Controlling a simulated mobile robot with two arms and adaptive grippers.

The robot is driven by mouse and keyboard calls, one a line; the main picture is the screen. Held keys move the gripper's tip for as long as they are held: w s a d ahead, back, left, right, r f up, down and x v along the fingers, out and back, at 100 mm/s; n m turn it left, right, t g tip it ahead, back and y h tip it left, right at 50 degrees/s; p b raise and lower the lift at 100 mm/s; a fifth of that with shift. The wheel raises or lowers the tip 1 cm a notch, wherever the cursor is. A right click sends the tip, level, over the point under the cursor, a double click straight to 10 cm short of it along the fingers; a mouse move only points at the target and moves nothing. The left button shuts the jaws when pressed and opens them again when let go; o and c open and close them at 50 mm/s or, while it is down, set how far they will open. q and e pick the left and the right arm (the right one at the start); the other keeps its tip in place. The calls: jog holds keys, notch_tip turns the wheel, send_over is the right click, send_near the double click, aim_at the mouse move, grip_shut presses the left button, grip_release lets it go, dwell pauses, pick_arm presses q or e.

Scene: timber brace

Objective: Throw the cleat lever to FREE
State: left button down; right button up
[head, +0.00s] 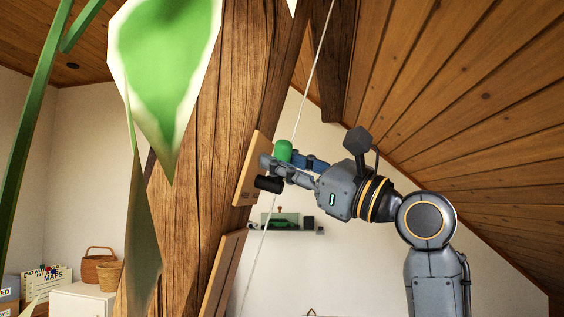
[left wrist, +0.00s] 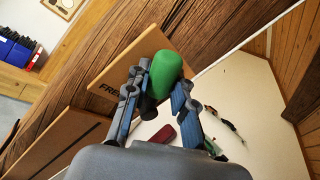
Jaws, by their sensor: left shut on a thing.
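The lever's green grip (head: 283,151) stands out from a wooden board (head: 249,168) on the side of a rough timber post. The grip also shows in the left wrist view (left wrist: 165,75), between the finger pads. My left gripper (head: 284,164) is shut on this green grip. The board in the left wrist view (left wrist: 112,80) bears lettering that starts "FRE"; a finger hides the rest. A black cylinder (head: 268,184) is just below the fingers. The lever's base is mostly hidden by the fingers. My right gripper is not in view.
The timber post (head: 195,130) fills the middle left. A pale cord (head: 318,55) runs slanting down past the gripper. Large green-and-white leaves (head: 165,60) hang in front at left. A shelf (head: 285,229) is on the wall behind. The sloped plank ceiling (head: 470,110) is at right.

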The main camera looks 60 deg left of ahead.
pick_arm(q)
jog(key=shift+r, duration=0.1)
jog(key=c, duration=1.2)
grip_release()
jog(key=shift+o, duration=0.5)
jog(key=shift+a, duration=0.1)
jog(key=v, duration=1.2)
